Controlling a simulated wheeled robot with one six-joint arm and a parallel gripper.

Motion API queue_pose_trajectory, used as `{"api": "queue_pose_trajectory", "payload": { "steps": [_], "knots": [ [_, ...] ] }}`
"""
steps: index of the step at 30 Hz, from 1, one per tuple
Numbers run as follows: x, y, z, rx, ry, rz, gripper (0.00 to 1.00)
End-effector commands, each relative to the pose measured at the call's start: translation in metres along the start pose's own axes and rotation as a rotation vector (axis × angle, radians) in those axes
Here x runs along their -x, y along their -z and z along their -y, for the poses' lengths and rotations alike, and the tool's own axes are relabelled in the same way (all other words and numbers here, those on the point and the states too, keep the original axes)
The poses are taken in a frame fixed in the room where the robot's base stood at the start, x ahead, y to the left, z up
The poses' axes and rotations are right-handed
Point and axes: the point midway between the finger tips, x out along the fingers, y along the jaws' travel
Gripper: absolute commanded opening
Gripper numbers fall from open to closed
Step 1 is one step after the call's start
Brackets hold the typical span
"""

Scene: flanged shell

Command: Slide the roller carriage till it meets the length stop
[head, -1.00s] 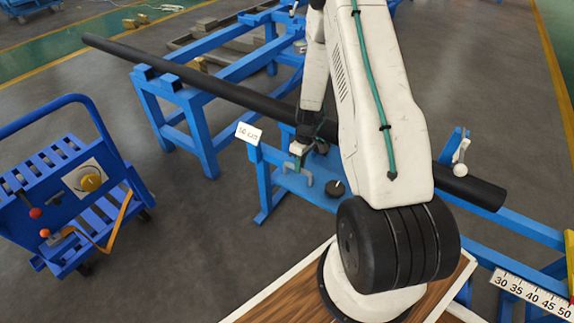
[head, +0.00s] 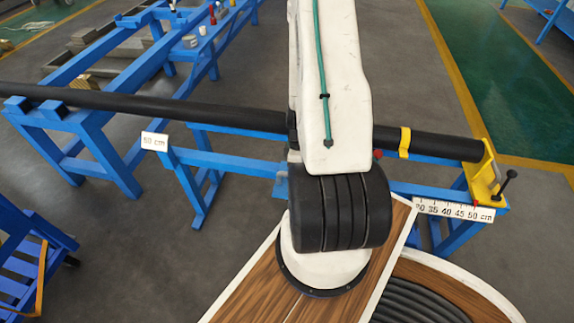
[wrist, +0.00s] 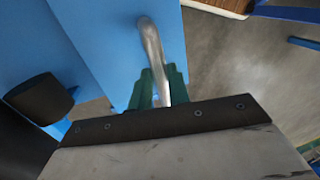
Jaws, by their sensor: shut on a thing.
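My gripper (wrist: 158,92) has green fingers and is shut on a bent metal handle (wrist: 150,42) in the wrist view. The handle stands on the blue plate of what looks like the roller carriage (wrist: 105,35). In the head view my arm hides the gripper and most of the carriage. The yellow length stop (head: 482,178) stands at the right end of the blue frame. The long black pipe (head: 445,147) has its right end right by the stop; I cannot tell whether they touch.
A white scale (head: 455,210) runs along the frame below the stop. A yellow band (head: 404,142) is around the pipe. A blue trolley (head: 25,255) is at lower left. Open floor lies beyond the pipe at right.

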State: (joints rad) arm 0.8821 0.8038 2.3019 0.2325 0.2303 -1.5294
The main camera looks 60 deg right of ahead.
Motion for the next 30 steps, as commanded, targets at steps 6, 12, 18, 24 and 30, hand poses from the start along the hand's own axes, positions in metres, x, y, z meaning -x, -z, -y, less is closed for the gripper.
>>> {"api": "queue_pose_trajectory", "payload": {
  "steps": [6, 12, 18, 24, 30],
  "knots": [
    [-0.0016, -0.0073, 0.0048, 0.014, 0.002, 0.004, 0.00],
    [-0.0017, -0.0083, 0.0049, 0.015, 0.002, 0.004, 0.00],
    [-0.0017, -0.0086, 0.0048, 0.013, 0.003, 0.003, 0.29],
    [-0.0013, -0.0083, 0.0043, 0.013, 0.002, 0.003, 0.40],
    [0.0035, -0.0080, 0.0037, 0.012, 0.000, 0.002, 0.40]
  ]
}}
